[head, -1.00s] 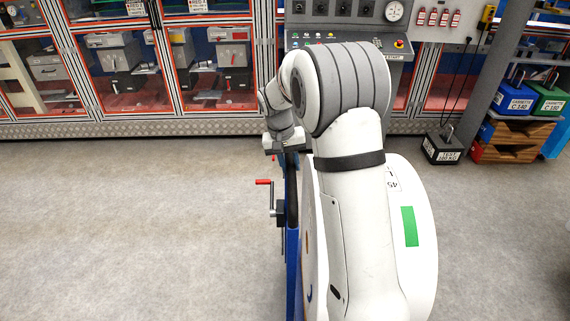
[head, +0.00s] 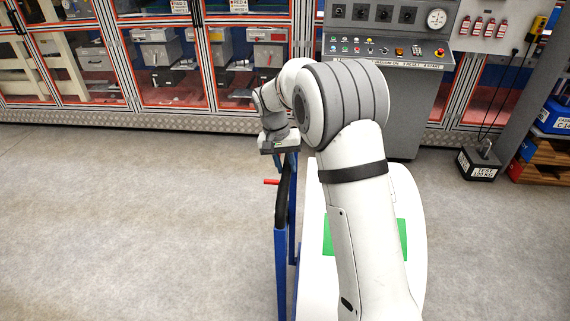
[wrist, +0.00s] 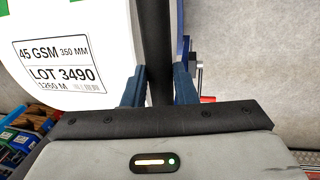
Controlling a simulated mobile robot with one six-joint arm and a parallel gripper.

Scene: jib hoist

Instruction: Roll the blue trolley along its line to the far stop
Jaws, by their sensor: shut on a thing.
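The blue trolley (head: 281,270) stands upright on the grey floor, just left of my arm in the head view. Its black handle bar (head: 283,195) rises towards my gripper (head: 279,147). In the wrist view my gripper (wrist: 159,85) has its two blue fingers on either side of the black bar (wrist: 155,40) and is shut on it. A large white roll (head: 413,205) with green patches sits on the trolley's right side, partly hidden by my arm. Its label, reading LOT 3490, shows in the wrist view (wrist: 58,65). The wheels, floor line and far stop are not visible.
A red-handled crank (head: 271,182) sticks out left of the trolley. Glazed cabinets (head: 165,60) and a control console (head: 380,90) line the back. The floor (head: 130,220) to the left is clear.

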